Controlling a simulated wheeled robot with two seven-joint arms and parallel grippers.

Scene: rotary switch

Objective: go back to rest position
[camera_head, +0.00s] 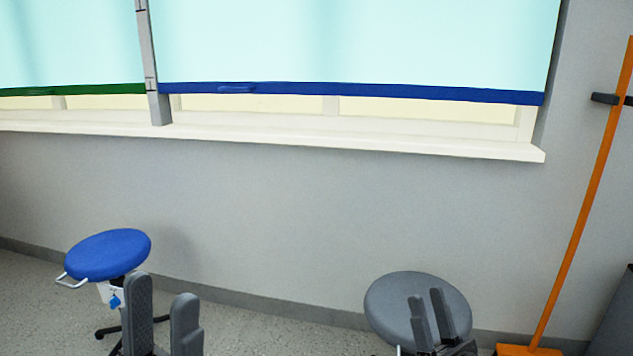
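My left gripper (162,318) is at the lower left of the head view, in front of the blue stool. Its two grey fingers point up and stand apart, with nothing between them. My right gripper (430,318) is at the lower right, in front of the grey stool. Its two fingers are also apart, with a narrower gap, and hold nothing. The lower parts of both grippers are cut off by the bottom edge. No rotary switch is in view.
A blue stool (108,255) and a grey stool (380,300) stand near the grey wall (290,215). A window sill (300,137) runs above, under a blue-edged blind (360,92). An orange pole (580,210) stands at the right, beside a dark cabinet (615,320).

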